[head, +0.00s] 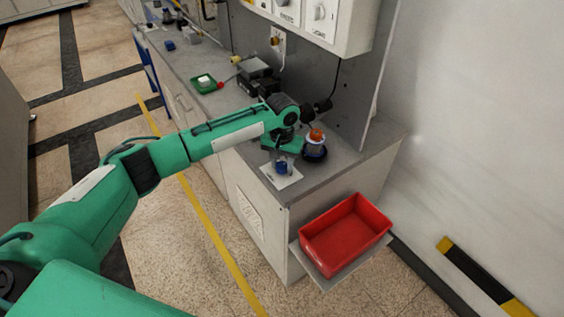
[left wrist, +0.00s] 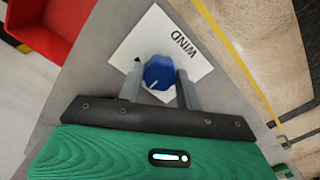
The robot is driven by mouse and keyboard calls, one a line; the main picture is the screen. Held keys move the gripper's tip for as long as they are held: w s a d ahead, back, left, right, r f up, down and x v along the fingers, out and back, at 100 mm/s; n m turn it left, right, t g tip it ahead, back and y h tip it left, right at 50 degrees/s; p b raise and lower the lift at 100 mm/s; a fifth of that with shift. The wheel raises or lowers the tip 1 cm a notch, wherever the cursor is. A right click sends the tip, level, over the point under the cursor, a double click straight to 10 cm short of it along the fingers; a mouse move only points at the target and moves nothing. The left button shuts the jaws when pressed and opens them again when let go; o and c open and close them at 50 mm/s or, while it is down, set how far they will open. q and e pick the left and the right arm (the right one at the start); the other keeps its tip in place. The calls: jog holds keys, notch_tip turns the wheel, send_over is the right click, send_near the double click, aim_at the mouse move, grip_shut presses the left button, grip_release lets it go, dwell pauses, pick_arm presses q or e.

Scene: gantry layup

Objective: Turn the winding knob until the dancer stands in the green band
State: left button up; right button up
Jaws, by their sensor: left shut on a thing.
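The blue winding knob (left wrist: 159,73) stands on a white plate (left wrist: 140,40) marked WIND, with a small black pointer mark beside it. A pale line shows on the knob's face. My left gripper (left wrist: 158,88) has a finger on either side of the knob and is shut on it. In the head view the knob (head: 283,166) and my left gripper (head: 282,161) are near the counter's front corner. An orange and white spool-like part on a dark round base (head: 315,148) stands just right of the gripper. I cannot make out the dancer or a green band. My right gripper is not in view.
A red bin (head: 345,236) sits on a low shelf at the counter's end. A green tray (head: 204,84) and dark boxes (head: 256,72) stand farther back on the counter. A grey upright panel and a white wall cabinet (head: 318,18) rise behind.

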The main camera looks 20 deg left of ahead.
pick_arm(q)
jog(key=m+p, duration=0.3)
jog(key=shift+r, duration=0.2)
jog(key=m+p, duration=0.3)
jog(key=m, duration=0.2)
jog(key=m+p, duration=0.1)
jog(key=m, duration=0.2)
jog(key=shift+f, duration=0.1)
jog(key=m+p, duration=0.1)
jog(key=m, duration=0.3)
jog(key=shift+w+m, duration=0.1)
jog(key=shift+m, duration=0.2)
dwell(0.4)
jog(key=o, duration=1)
